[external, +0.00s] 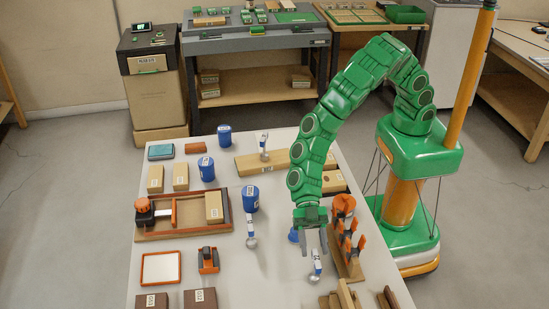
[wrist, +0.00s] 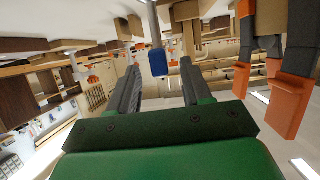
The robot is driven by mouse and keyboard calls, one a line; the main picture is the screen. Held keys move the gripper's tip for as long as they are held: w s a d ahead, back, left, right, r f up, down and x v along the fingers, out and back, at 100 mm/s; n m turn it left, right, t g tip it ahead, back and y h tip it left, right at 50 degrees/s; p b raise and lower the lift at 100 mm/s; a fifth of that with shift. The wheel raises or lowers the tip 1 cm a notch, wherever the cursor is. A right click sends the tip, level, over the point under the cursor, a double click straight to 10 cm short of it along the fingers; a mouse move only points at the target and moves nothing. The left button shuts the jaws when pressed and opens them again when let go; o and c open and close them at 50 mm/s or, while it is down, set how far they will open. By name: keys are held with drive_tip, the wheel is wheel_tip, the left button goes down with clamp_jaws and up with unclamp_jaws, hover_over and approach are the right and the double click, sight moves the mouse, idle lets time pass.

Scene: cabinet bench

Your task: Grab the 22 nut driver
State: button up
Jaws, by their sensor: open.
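Three similar slim tools with silver ends and blue-and-white labels are on the white table: one right by my gripper's fingertips (external: 316,267), one left of it (external: 251,232) and one farther back (external: 264,147). They look like nut drivers, but their numbers are too small to read, so I cannot tell which is the 22. My gripper (external: 315,249) points down, its fingers apart. In the wrist view a blue piece (wrist: 157,61) on a grey shaft shows between the open fingers (wrist: 162,75). I cannot tell whether they touch it.
An orange-and-wood rack (external: 345,240) stands close to the right of my gripper. Blue cups (external: 250,200) and a wooden tray fixture (external: 183,215) stand to the left. Wooden blocks (external: 345,296) lie at the front. Table between the left tool and my gripper is mostly clear.

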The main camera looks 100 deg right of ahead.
sight(316, 260)
drive_tip(key=shift+x, duration=2.2)
drive_tip(key=shift+s+f, duration=0.1)
drive_tip(key=shift+c, duration=0.2)
clamp_jaws()
